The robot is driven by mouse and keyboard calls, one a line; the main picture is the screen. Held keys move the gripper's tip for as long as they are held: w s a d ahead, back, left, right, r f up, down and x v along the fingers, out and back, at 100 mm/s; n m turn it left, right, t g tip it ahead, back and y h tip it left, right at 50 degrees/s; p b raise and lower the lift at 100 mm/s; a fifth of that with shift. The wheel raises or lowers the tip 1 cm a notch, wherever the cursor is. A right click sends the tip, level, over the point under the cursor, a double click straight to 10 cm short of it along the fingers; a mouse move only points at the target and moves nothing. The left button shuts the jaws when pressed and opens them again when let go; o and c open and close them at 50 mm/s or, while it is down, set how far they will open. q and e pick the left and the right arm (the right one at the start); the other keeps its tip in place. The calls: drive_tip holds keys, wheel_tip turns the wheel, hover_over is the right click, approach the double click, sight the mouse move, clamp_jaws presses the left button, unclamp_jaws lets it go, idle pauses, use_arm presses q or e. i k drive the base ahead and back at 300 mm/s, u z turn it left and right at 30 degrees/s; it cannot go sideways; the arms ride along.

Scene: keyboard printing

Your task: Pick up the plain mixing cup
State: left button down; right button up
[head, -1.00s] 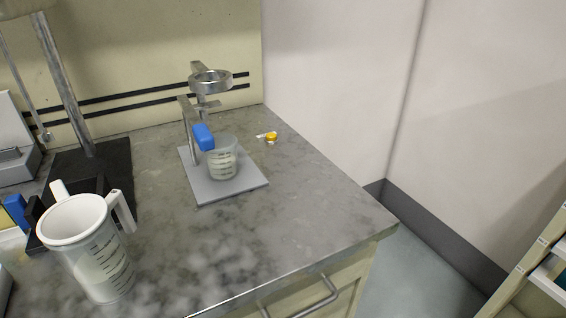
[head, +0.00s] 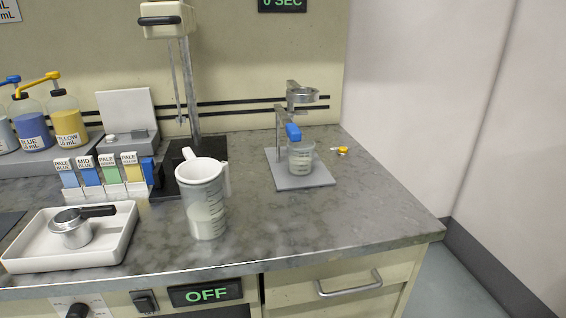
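A large clear measuring cup (head: 206,208) with a white rim, a white handle and dark graduation marks stands upright on the counter, just left of the middle of the head view. It holds some whitish contents. A smaller clear graduated cup (head: 301,160) stands on a grey stand plate (head: 305,182), below a metal ring and beside a blue part. I cannot tell for sure which of the two is the plain mixing cup. Neither of my grippers shows in the head view.
A white tray (head: 118,243) with a metal portafilter-like cup (head: 72,229) lies at left. Behind it are colour sample strips (head: 110,172) and pump bottles (head: 68,123). A mixer stand (head: 190,75) rises behind the large cup. The counter (head: 330,222) is clear at front right.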

sight(300, 154)
drive_tip(key=u, duration=2.8)
drive_tip(key=k, duration=1.25)
drive_tip(key=z, duration=1.4)
